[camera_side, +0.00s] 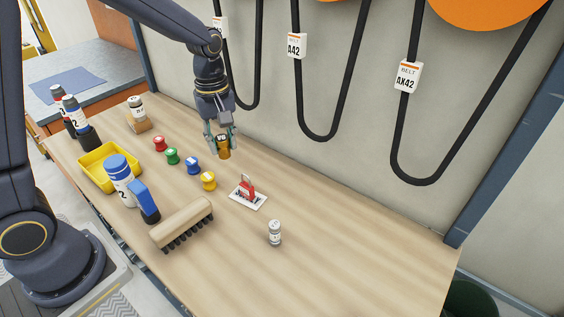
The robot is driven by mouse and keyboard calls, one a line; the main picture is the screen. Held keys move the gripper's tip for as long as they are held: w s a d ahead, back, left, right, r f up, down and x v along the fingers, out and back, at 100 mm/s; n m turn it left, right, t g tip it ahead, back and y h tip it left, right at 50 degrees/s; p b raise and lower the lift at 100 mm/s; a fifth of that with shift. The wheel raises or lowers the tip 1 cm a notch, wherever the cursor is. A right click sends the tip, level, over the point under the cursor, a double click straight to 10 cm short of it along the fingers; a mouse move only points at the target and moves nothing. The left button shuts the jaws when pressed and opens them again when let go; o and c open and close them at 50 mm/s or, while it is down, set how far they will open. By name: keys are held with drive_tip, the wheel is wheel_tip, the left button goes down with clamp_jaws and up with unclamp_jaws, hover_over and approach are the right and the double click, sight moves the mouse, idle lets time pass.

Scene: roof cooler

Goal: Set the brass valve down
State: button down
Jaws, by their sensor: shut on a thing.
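The brass valve (224,153) is a small golden-brown cylinder at the lower end of my gripper (217,146). My gripper points down and its fingers are shut on the valve. It is over the back part of the wooden bench (330,255), near the wall. I cannot tell from this view whether the valve's underside touches the bench or is a little above it.
A red-handled switch (247,190), grey vial (274,233), brush (182,223) and yellow tray (92,176) are nearby. Black belts (322,134) hang behind. Bench right is clear.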

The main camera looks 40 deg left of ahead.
drive_tip(key=s+a+n, duration=0.2)
drive_tip(key=a+n, duration=0.2)
drive_tip(key=a, duration=0.6)
drive_tip(key=s+a+n, duration=0.2)
drive_tip(key=a+n, duration=0.1)
drive_tip(key=a, duration=0.7)
drive_tip(key=shift+n, duration=0.3)
drive_tip(key=w+a+f, duration=0.2)
drive_tip(key=w+f, duration=0.1)
drive_tip(key=w+a+f, duration=0.2)
drive_tip(key=w+f, duration=0.1)
drive_tip(key=w, duration=0.1)
drive_tip(key=w+a+f, duration=0.2)
drive_tip(key=w+f, duration=0.1)
drive_tip(key=w, duration=0.1)
drive_tip(key=shift+w+f, duration=0.25)
drive_tip(key=shift+f, duration=0.05)
drive_tip(key=shift+w+a+f, duration=0.1)
drive_tip(key=shift+w+f, duration=0.2)
drive_tip(key=shift+f, duration=1.6)
drive_tip(key=shift+f, duration=0.1)
drive_tip(key=c, duration=0.8)
unclamp_jaws()
